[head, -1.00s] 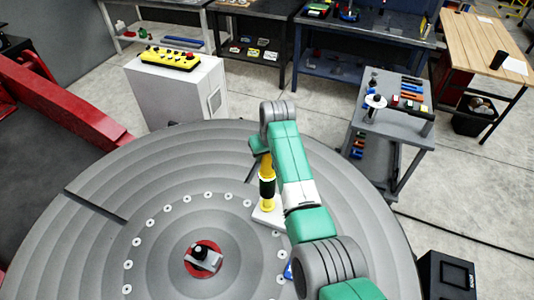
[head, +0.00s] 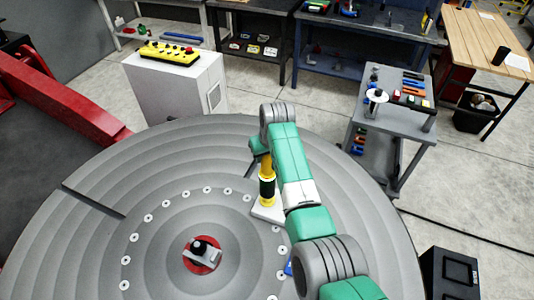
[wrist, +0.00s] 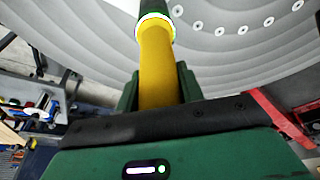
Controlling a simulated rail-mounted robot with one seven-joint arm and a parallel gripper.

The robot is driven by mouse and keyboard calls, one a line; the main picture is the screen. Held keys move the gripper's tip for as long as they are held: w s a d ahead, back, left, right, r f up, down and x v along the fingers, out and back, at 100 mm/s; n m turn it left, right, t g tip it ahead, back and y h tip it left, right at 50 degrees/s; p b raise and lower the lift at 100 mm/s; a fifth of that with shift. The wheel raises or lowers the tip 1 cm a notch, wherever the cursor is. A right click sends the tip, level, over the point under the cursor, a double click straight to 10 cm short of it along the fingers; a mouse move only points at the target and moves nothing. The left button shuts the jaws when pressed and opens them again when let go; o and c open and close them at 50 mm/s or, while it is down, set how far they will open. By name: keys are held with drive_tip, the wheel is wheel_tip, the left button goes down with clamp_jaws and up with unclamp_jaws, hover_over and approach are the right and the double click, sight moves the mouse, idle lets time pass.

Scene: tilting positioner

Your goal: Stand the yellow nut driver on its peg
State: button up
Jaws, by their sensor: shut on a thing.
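The yellow nut driver (head: 267,188) has a yellow body with a black band and looks about upright in the head view. My gripper (wrist: 158,88) is shut on its yellow shaft (wrist: 157,62), with a green finger on each side. A bright ring and a dark part show at its far end in the wrist view. The driver's lower end is at a pale plate (head: 262,212) on the grey round table (head: 110,190). No peg shows; I cannot tell whether the driver touches the plate or sits around a peg.
A red disc with a grey clamp-like piece and black knob (head: 199,248) stands at the table's centre, inside a ring of pale bolts. A blue thing (head: 288,268) shows beside my arm. A white cabinet (head: 172,90) and a grey tool trolley (head: 385,120) stand beyond the table.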

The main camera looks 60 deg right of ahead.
sight(267, 171)
drive_tip(key=shift+f+b, duration=0.4)
drive_tip(key=shift+f, duration=0.3)
drive_tip(key=shift+f+b, duration=1.15)
drive_tip(key=shift+f, duration=0.4)
drive_tip(key=o, duration=1.2)
drive_tip(key=shift+c, duration=0.2)
drive_tip(key=o, duration=0.5)
drive_tip(key=shift+f, duration=0.1)
